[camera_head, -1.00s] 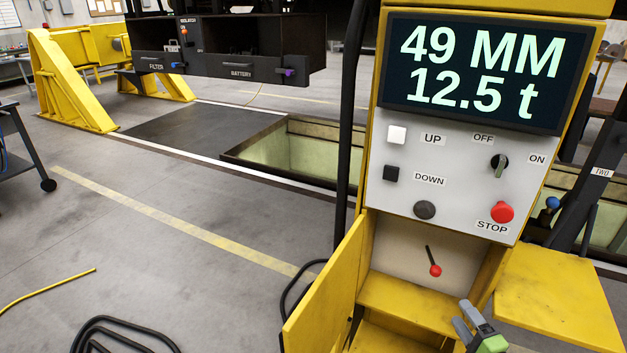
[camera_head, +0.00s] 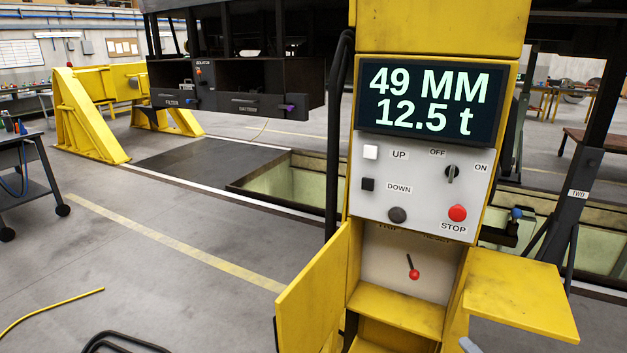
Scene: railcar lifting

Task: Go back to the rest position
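The tip of my gripper (camera_head: 468,345) just shows at the bottom edge, below the yellow side shelf. Most of it is cut off, so its opening is hidden. It appears apart from the yellow control cabinet (camera_head: 441,32). The cabinet's display (camera_head: 425,98) reads 49 MM and 12.5 t. Below it are the white UP button (camera_head: 371,152), the dark DOWN button (camera_head: 367,184), an OFF/ON knob (camera_head: 452,173) and a red STOP button (camera_head: 457,213). A red-tipped lever (camera_head: 413,271) is in the open lower compartment, under partly hidden TRIP and RESET labels.
The yellow cabinet door (camera_head: 315,290) stands open to the left, and a yellow shelf (camera_head: 520,297) juts out right. Behind is a floor pit (camera_head: 285,180) under the dark railcar (camera_head: 235,85). A cart (camera_head: 25,170) stands left. Cables (camera_head: 115,343) lie on the floor; the left floor is otherwise clear.

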